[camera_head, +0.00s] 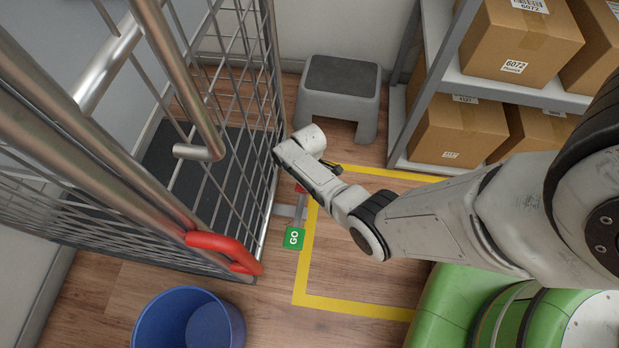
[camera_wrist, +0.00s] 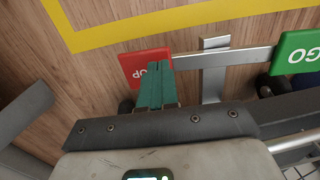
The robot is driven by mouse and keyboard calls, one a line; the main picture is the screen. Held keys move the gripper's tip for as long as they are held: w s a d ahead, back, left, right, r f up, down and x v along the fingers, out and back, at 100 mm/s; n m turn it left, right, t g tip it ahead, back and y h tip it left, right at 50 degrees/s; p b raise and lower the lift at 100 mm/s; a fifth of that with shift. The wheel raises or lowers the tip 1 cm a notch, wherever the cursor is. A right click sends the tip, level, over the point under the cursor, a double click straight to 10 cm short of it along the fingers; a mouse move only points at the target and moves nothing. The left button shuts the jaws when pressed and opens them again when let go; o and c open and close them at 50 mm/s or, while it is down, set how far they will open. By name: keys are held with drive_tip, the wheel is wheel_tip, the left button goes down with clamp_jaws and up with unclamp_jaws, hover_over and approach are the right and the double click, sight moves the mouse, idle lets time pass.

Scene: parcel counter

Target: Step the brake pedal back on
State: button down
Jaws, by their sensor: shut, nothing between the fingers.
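The brake pedal is a grey metal bar (camera_wrist: 205,60) with a red STOP plate (camera_wrist: 133,66) at one end and a green GO plate (camera_wrist: 298,52) at the other. In the head view the green plate (camera_head: 294,238) faces up low beside the roll cage (camera_head: 262,215), and only a bit of the red plate (camera_head: 301,188) shows beside my arm. My gripper (camera_wrist: 158,72) is shut and empty, its teal fingers pointing at the red plate and covering part of it. I cannot tell whether they touch. In the head view my fingertips are hidden behind the wrist.
A yellow floor outline (camera_head: 350,305) runs beside the cage. A blue bin (camera_head: 160,325) stands at the front left. A grey step stool (camera_head: 340,80) stands behind my wrist. A shelf (camera_head: 555,95) with cardboard boxes is at the right. The cage has a red handle (camera_head: 222,245).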

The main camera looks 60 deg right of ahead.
wheel_tip(320, 180, up, 12)
drive_tip(key=d+p, duration=0.2)
drive_tip(key=p, duration=0.4)
drive_tip(key=shift+w+p, duration=0.4)
drive_tip(key=shift+r, duration=0.1)
drive_tip(key=shift+a, duration=0.1)
drive_tip(key=s+a+r+m+t+h, duration=0.1)
drive_tip(key=s+a+r+m, duration=0.1)
drive_tip(key=s+a+r, duration=0.6)
drive_tip(key=s+a+r+m, duration=0.2)
drive_tip(key=s+a+r, duration=0.4)
drive_tip(key=r, duration=0.5)
wheel_tip(320, 180, up, 27)
drive_tip(key=p, duration=2.7)
drive_tip(key=shift+s+d+r+p, duration=0.2)
drive_tip(key=shift+s+d+p, duration=0.1)
drive_tip(key=shift+d, duration=0.15)
